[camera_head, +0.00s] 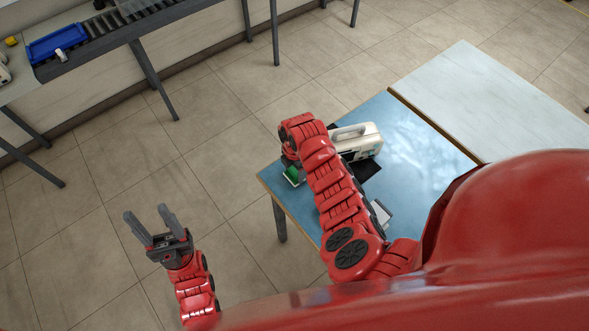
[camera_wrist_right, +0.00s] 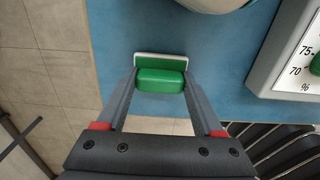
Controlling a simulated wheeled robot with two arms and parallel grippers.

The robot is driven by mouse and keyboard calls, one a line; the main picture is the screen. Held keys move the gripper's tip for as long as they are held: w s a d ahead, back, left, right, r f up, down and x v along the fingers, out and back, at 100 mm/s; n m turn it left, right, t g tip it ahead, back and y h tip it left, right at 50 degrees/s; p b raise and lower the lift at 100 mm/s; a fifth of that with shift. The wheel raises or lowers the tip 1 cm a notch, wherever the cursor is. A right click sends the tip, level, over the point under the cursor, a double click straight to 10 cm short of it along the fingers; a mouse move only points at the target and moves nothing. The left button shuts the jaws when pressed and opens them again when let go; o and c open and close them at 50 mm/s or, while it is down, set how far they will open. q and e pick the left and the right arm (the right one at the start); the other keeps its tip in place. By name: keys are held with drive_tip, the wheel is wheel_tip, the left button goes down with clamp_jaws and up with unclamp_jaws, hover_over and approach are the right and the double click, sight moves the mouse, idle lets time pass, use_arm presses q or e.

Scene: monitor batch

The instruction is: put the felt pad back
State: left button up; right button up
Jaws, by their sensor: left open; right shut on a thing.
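A green block with a white edge, which looks like the felt pad (camera_wrist_right: 160,79), is between the fingers of my right gripper (camera_wrist_right: 159,75) in the right wrist view. The gripper is shut on it, over the blue table (camera_wrist_right: 115,40). In the head view the green pad (camera_head: 293,174) shows near the table's left corner, below my right wrist; the fingers there are mostly hidden by the arm. Whether the pad touches the table I cannot tell. My left gripper (camera_head: 148,213) is open and empty, off to the left above the floor.
A white monitor with a handle (camera_head: 358,141) stands on the blue table by a dark mat (camera_head: 367,170). A panel with a number scale (camera_wrist_right: 295,65) lies right in the wrist view. A pale table (camera_head: 500,100) adjoins. A blue tray (camera_head: 57,43) is far left.

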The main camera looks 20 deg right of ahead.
drive_tip(key=shift+f+b, duration=0.2)
drive_tip(key=shift+b, duration=0.15)
drive_tip(key=o, duration=1.5)
drive_tip(key=shift+c, duration=0.2)
drive_tip(key=shift+r, duration=0.1)
